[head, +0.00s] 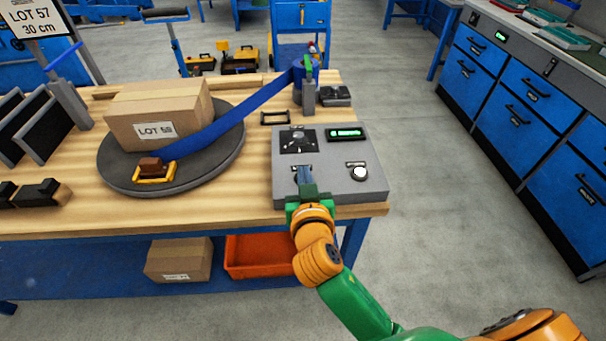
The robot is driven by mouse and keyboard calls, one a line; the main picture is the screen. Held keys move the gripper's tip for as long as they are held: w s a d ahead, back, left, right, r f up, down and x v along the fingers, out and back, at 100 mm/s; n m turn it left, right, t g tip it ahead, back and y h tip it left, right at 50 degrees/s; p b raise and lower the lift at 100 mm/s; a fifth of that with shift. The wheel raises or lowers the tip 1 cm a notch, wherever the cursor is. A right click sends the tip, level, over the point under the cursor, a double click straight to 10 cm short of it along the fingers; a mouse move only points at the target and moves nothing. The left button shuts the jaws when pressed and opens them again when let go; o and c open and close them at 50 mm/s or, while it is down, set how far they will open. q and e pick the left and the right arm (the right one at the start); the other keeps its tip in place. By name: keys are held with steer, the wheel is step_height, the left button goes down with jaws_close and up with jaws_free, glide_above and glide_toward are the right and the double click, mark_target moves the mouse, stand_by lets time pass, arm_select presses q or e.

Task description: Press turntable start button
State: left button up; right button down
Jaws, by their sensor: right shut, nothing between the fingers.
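The grey control box (330,150) sits at the right front of the wooden table. Its top has a dark dial panel (298,141), a green lit display (347,133) and a round white button (359,173) at the right. My right gripper (304,176) is shut and empty over the front left of the box, left of the white button. It hides that part of the box, so I cannot tell whether the fingers touch it. The dark round turntable (228,148) carries a cardboard box (158,113) labelled LOT. My left gripper does not show.
A blue strap (235,115) runs from the turntable to a blue roll (306,82) behind the control box. Dark racks (35,125) stand at the left. An orange bin (262,257) and another carton (178,260) lie below. Open floor lies right of the table, before blue drawers (515,85).

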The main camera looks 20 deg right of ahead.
steer(key=x, duration=0.4)
steer(key=f, duration=0.2)
steer(key=shift+w+d+f, duration=0.1)
steer(key=shift+w+f, duration=0.1)
steer(key=shift+f, duration=0.2)
steer(key=shift+s+f, duration=0.1)
steer(key=shift+f, duration=0.6)
